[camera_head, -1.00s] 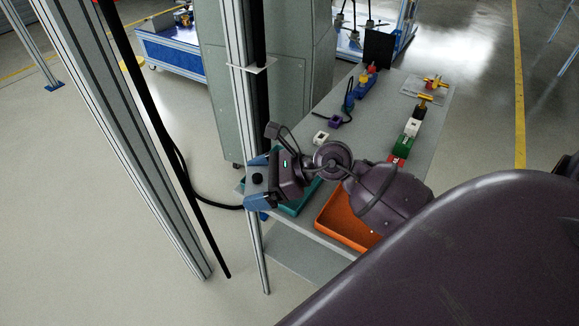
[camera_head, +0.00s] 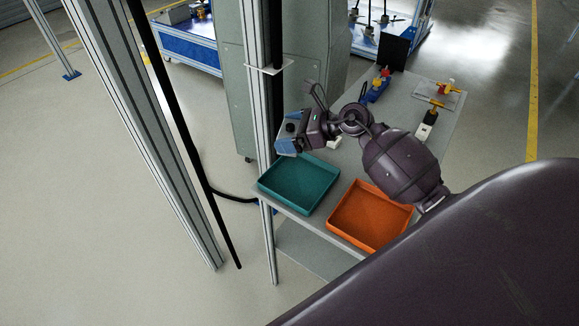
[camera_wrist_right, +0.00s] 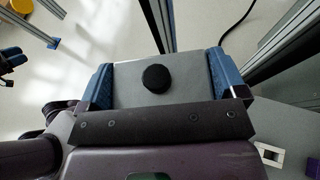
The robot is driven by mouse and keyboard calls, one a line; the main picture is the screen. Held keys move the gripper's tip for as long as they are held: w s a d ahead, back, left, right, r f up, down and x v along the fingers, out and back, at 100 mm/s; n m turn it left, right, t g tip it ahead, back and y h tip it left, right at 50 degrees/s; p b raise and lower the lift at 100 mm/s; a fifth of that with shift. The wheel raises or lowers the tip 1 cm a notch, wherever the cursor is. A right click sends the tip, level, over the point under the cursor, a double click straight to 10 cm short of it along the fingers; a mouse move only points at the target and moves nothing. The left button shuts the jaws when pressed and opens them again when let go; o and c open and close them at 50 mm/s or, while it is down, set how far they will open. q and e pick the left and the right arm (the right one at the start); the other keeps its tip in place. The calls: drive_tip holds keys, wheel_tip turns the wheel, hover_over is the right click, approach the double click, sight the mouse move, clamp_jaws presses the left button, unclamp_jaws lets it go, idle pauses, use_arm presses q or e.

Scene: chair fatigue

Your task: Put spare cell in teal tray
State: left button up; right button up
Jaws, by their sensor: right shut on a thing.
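The teal tray (camera_head: 316,205) lies on the near left end of the grey bench, and its visible inside is empty. My right gripper (camera_head: 290,138) is beyond the tray's far edge in the head view, raised above the bench. It is shut on a grey block with a round black cap, which I take to be the spare cell (camera_head: 283,146). In the right wrist view the cell (camera_wrist_right: 190,92) sits between the blue fingers of the right gripper (camera_wrist_right: 160,85). Its underside is hidden.
An orange tray (camera_head: 376,247) lies right of the teal one and looks empty. A white piece (camera_head: 334,143) is on the bench, partly behind my right gripper. A metal post (camera_head: 263,140) stands close at the bench's left. Coloured fixtures (camera_head: 378,88) stand farther back.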

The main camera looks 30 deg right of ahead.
wheel_tip(320, 180, down, 8)
drive_tip(key=shift+r+b, duration=0.15)
drive_tip(key=shift+b, duration=0.3)
drive_tip(key=shift+f+b, duration=0.35)
drive_tip(key=shift+f, duration=1.8)
drive_tip(key=shift+f, duration=0.15)
drive_tip(key=o, duration=0.9)
drive_tip(key=shift+o, duration=0.5)
